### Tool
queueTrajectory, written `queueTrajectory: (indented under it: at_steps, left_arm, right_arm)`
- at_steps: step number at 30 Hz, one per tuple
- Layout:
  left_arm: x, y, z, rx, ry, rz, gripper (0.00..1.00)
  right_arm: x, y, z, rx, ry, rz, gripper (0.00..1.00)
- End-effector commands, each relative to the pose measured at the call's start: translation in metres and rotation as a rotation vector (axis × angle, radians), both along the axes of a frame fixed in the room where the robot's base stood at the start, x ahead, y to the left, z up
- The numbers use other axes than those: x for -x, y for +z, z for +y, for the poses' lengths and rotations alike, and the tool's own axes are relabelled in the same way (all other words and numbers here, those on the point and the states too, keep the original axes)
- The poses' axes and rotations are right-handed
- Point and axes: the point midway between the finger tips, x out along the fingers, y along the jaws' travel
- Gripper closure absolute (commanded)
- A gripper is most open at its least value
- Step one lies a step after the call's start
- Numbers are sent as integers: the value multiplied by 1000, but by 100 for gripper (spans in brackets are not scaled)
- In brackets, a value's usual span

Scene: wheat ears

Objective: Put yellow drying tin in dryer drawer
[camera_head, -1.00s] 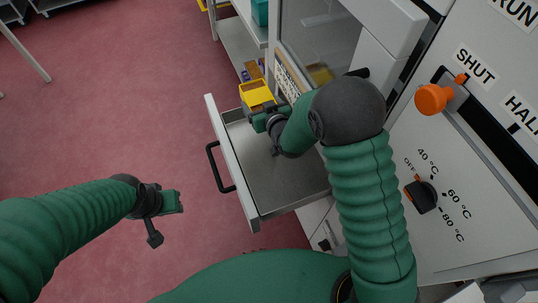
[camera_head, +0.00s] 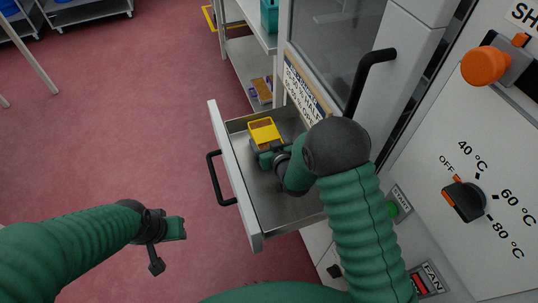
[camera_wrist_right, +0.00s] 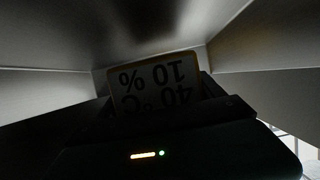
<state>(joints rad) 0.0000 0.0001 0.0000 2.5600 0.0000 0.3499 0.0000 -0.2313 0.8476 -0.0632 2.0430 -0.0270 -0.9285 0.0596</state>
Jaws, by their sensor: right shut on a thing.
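The yellow drying tin (camera_head: 264,128) is inside the far end of the open dryer drawer (camera_head: 284,211) in the head view. My right gripper (camera_head: 264,154) is shut on the tin's near side, down between the drawer walls. In the right wrist view the tin's label (camera_wrist_right: 155,85) shows upside down, reading 10 % and 40 °C, between the dark fingers. Whether the tin touches the drawer floor cannot be told. My left gripper (camera_head: 172,229) is empty, away to the left over the floor; its finger gap is not clear.
The drawer's black handle (camera_head: 217,180) is on its left front. The dryer's tall black door handle (camera_head: 369,80), orange lever (camera_head: 485,66) and temperature knob (camera_head: 464,199) are to the right. A shelf (camera_head: 243,62) stands behind. The drawer's near end is empty.

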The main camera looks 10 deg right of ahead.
Motion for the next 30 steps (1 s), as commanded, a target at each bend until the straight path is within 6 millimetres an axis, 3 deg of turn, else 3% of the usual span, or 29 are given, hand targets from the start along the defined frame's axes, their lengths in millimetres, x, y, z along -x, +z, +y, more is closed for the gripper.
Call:
queueTrajectory:
  at_steps: [6,14,15,19,30]
  left_arm:
    - [0,-11,0,0,0,0,64]
    - [0,-10,0,0,0,0,64]
    - [0,-10,0,0,0,0,64]
    - [0,-10,0,0,0,0,64]
    - [0,-7,0,0,0,0,64]
  right_arm:
    - [0,-36,0,0,0,-1,78]
    - [0,-39,0,0,0,-2,78]
    - [0,-39,0,0,0,0,18]
    - [0,-39,0,0,0,0,1]
    - [7,-34,-2,1,-1,1,1]
